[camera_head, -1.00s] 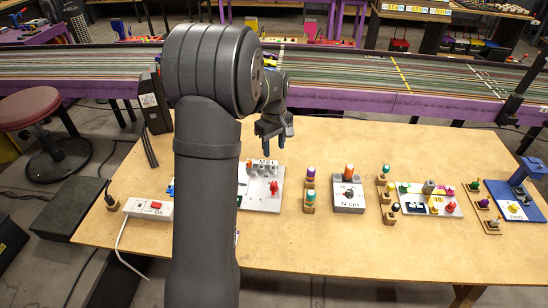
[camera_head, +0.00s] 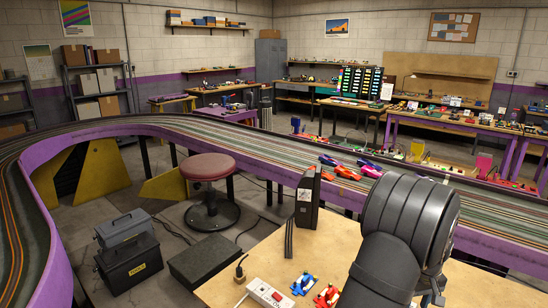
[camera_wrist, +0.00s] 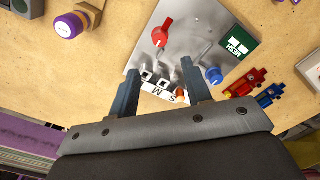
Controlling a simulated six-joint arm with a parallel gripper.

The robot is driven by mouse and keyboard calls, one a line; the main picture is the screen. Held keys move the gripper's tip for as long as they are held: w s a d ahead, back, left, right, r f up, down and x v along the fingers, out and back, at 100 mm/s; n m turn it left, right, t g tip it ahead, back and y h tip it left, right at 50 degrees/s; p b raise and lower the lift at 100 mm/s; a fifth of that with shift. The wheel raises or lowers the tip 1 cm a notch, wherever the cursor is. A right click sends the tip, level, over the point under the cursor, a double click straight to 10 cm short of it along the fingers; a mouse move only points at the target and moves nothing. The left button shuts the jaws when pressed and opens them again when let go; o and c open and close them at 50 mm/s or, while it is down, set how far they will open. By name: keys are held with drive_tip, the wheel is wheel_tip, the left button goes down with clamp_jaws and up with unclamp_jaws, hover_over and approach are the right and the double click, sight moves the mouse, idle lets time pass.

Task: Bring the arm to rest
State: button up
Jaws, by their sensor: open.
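My dark grey arm (camera_head: 412,225) stands at the lower right in the head view, over the wooden workbench (camera_head: 300,249). In the wrist view my gripper (camera_wrist: 161,68) is open, its two blue-grey fingers spread apart with nothing held between them. Beneath it is a grey metal plate (camera_wrist: 182,38) with a red knob (camera_wrist: 162,32), a blue knob (camera_wrist: 214,75) and a lettered white strip. Whether the fingers touch the plate I cannot tell. In the head view the gripper is mostly hidden or cut off.
A red toy car (camera_wrist: 245,82) and a blue one (camera_wrist: 270,95) lie right of the fingers. A purple-topped knob (camera_wrist: 69,26) is at the upper left. In the head view, a power strip (camera_head: 267,293), black upright box (camera_head: 308,198) and slot track (camera_head: 270,170) stand nearby.

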wheel_tip(320, 180, down, 10)
drive_tip(key=shift+f, duration=0.25)
drive_tip(key=shift+r, duration=0.1)
